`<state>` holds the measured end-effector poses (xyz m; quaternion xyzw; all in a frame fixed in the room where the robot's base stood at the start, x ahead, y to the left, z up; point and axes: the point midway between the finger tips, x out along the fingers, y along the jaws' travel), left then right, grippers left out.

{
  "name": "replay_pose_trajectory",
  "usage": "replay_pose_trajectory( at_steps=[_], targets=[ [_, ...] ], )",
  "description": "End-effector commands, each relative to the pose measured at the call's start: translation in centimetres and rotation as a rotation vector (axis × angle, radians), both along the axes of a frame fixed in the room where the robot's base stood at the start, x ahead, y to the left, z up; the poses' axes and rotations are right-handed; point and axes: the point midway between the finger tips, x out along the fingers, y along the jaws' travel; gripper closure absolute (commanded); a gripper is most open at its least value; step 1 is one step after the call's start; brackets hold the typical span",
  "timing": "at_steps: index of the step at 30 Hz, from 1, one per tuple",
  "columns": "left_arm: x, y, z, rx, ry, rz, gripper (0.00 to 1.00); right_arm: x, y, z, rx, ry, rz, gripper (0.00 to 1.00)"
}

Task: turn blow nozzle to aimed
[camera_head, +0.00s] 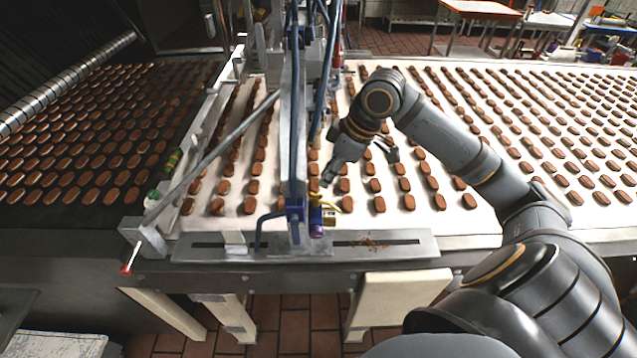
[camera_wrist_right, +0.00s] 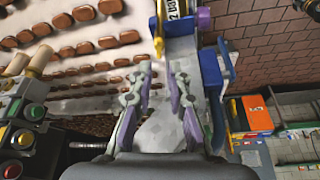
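On the near end of the metal post is a blue block (camera_head: 295,211). A purple cylinder (camera_head: 316,222), a thin yellow piece (camera_head: 320,198) and a labelled golden block (camera_head: 329,217) sit beside it. A bent blue tube (camera_head: 262,232) hangs left of the post. I cannot tell which of these parts is the blow nozzle. My right gripper (camera_head: 329,180) is just above and beyond the yellow piece. In the right wrist view its fingers (camera_wrist_right: 160,92) are apart with nothing held. The yellow piece (camera_wrist_right: 158,38) stands ahead of them, apparently not touched. My left gripper is not in view.
Rows of brown sandwich biscuits (camera_head: 375,204) lie on the white belt (camera_head: 455,224). A metal ledge (camera_head: 400,245) with crumbs runs along its front. A slanted rod (camera_head: 205,160) and the post (camera_head: 294,110) stand left of my right gripper. Buttons (camera_wrist_right: 25,140) show at left in the wrist view.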

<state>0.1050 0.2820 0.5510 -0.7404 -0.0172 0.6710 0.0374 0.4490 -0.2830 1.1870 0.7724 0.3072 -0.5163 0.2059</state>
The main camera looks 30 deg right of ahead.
Motion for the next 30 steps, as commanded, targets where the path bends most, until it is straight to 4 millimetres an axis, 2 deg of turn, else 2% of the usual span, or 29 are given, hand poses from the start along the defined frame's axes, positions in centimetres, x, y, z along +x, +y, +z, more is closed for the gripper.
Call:
replay_pose_trajectory(
  at_steps=[6, 12, 22, 26, 30],
  targets=[
    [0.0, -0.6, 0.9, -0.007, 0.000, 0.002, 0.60, 0.9, 1.1, -3.2, 0.007, 0.002, -0.002, 0.83],
    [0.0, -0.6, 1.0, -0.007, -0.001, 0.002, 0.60, 1.5, 1.5, -4.9, 0.003, 0.001, -0.001, 0.83],
    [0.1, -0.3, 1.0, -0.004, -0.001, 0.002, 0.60, 1.6, 1.5, -5.3, -0.001, 0.001, -0.002, 0.83],
    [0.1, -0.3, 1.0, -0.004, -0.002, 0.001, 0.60, 1.6, 1.5, -5.3, -0.001, 0.000, -0.003, 1.00],
    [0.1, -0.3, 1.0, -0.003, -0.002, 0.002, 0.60, 1.6, 1.5, -5.3, -0.001, -0.001, -0.003, 1.00]
  ],
)
